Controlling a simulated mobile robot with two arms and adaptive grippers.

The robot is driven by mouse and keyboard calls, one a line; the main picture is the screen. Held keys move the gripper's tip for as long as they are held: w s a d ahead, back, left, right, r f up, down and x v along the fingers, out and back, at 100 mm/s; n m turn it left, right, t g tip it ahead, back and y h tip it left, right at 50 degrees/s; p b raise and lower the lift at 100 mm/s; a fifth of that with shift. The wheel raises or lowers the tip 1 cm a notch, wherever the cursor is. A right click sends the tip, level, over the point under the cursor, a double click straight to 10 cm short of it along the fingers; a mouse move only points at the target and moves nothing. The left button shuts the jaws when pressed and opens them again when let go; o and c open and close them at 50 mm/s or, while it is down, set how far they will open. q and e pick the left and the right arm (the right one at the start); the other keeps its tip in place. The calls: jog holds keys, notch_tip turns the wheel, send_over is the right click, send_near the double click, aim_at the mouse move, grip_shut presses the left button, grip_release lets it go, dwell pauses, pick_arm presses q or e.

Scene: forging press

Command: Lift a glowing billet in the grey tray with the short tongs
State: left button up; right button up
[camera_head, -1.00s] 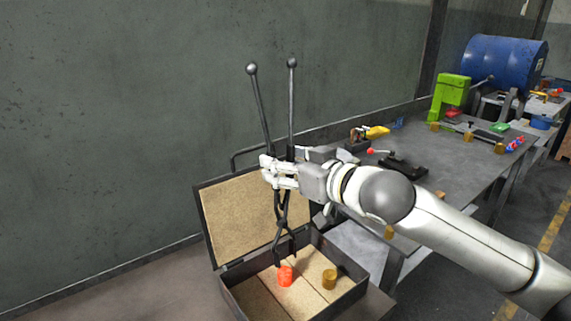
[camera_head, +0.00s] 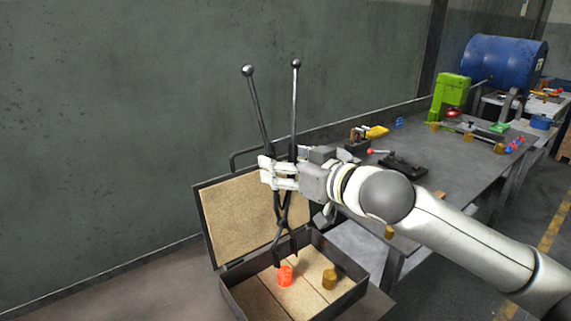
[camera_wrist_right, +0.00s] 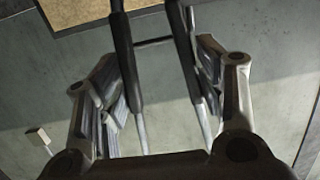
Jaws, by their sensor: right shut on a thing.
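My right gripper (camera_head: 277,172) is shut on the short tongs (camera_head: 281,210) and holds them upright, ball-ended handles up. The right wrist view also shows the tongs' handles (camera_wrist_right: 125,60) between the fingers of my right gripper (camera_wrist_right: 155,95). The tongs' jaws are spread and point down over the grey tray (camera_head: 343,302), a tan-lined box with its lid raised behind. A glowing red-orange billet (camera_head: 286,276) stands in the tray just below the jaws. I cannot tell whether the jaws touch it. My left gripper is not in view.
A dull brown billet (camera_head: 330,280) stands in the tray right of the glowing one. The raised lid (camera_head: 228,222) is close behind the tongs. A grey workbench (camera_head: 440,165) with a green press (camera_head: 449,98) and small tools extends to the back right.

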dwell(0.4)
jog(key=shift+w+a+f+n+g+y+b, duration=0.1)
jog(key=shift+f+n+g+y+b, duration=0.55)
jog(key=shift+f, duration=0.3)
jog(key=s+d+b, duration=0.1)
jog(key=b, duration=0.3)
jog(key=shift+s+d+t+y, duration=0.15)
jog(key=shift+t+y, duration=0.2)
dwell(0.5)
jog(key=shift+f, duration=0.1)
